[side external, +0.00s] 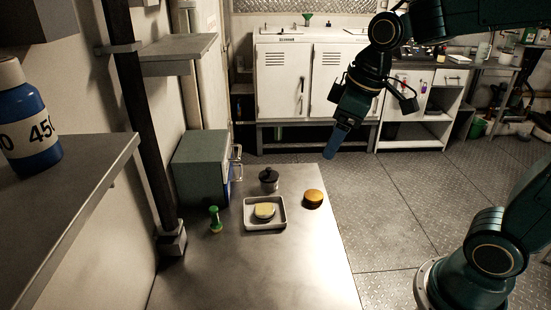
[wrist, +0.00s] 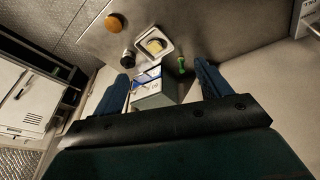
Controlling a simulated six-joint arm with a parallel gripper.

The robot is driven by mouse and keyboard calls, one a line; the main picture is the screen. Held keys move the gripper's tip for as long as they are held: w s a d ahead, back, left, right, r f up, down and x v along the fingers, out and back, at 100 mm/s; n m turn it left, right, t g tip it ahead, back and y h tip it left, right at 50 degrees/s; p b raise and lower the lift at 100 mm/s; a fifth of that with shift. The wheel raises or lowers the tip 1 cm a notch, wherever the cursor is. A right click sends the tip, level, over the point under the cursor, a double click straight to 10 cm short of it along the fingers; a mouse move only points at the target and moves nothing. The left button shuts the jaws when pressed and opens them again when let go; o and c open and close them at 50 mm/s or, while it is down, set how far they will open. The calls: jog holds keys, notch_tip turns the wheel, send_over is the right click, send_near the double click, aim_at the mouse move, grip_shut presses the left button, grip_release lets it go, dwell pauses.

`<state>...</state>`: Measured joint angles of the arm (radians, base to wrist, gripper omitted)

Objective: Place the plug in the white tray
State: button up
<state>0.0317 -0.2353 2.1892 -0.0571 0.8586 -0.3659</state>
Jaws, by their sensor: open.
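A white tray (side external: 248,222) lies on the metal table with a yellowish piece (side external: 264,211) in it. It also shows in the wrist view (wrist: 140,53). A green upright piece with a knobbed top (side external: 214,220) stands left of the tray; it also shows in the wrist view (wrist: 181,66). A dark round lidded piece (side external: 269,180) stands behind the tray. I cannot tell for sure which of these is the plug. My gripper (side external: 332,152) is open and empty, high above the table's back right; its blue fingers spread apart in the wrist view (wrist: 161,70).
An orange round piece (side external: 313,198) lies right of the tray. A grey-green box (side external: 198,168) with handles stands at the table's back left, beside a dark post (side external: 148,120). A shelf with a blue bottle (side external: 27,125) is at left. The table's front is clear.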

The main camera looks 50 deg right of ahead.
jog(key=s+m+t, duration=0.1)
jog(key=s+m, duration=0.3)
jog(key=s, duration=0.9)
jog(key=shift+t, duration=0.4)
dwell(0.5)
